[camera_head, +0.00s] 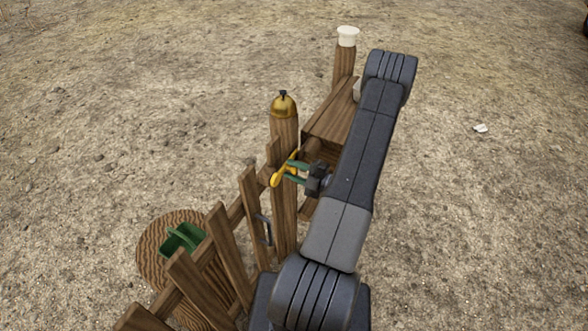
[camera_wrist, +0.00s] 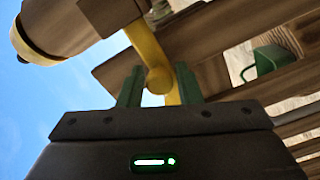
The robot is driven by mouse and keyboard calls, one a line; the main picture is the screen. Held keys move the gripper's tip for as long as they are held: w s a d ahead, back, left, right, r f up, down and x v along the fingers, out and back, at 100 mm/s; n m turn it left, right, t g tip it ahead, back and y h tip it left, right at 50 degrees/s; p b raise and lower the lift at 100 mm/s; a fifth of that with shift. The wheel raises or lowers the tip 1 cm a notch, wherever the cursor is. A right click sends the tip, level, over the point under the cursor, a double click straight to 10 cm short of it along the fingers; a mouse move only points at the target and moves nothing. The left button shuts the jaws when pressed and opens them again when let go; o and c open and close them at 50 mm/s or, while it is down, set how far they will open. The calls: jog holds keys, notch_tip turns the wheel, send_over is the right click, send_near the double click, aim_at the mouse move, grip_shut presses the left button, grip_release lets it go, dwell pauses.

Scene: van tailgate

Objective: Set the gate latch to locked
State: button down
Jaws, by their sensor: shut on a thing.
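The yellow gate latch (camera_head: 276,180) is a lever on the wooden gate beside the post, slanting from lower left to upper right in the head view. My gripper (camera_head: 292,172) has green fingers and is shut on the latch. In the wrist view, the yellow latch (camera_wrist: 146,42) runs between the two fingers of my gripper (camera_wrist: 158,88), with a rounded yellow knob at its middle. The wooden gate (camera_head: 228,245) has spaced pickets and a dark handle (camera_head: 263,229). I cannot tell from these views which setting the latch is in.
A gate post (camera_head: 285,130) with a brass cap (camera_head: 284,105) stands just behind the latch. A wooden box (camera_head: 331,118) and a white-topped post (camera_head: 347,37) stand beyond. A green caddy (camera_head: 181,239) sits on a round wooden top (camera_head: 153,231) at lower left. Open gravel lies around.

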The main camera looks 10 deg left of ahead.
jog(key=shift+w+r, duration=0.1)
jog(key=shift+r, duration=0.05)
dwell(0.3)
jog(key=c, duration=1.3)
grip_release()
jog(key=shift+o, duration=0.2)
jog(key=b+v, duration=0.2)
jog(key=v, duration=1.2)
jog(key=shift+b, duration=0.4)
jog(key=shift+a, duration=0.15)
jog(key=p+x, duration=0.2)
jog(key=x, duration=1.1)
jog(key=shift+w+a+p, duration=0.1)
jog(key=shift+a+p, duration=0.25)
jog(key=shift+p, duration=0.05)
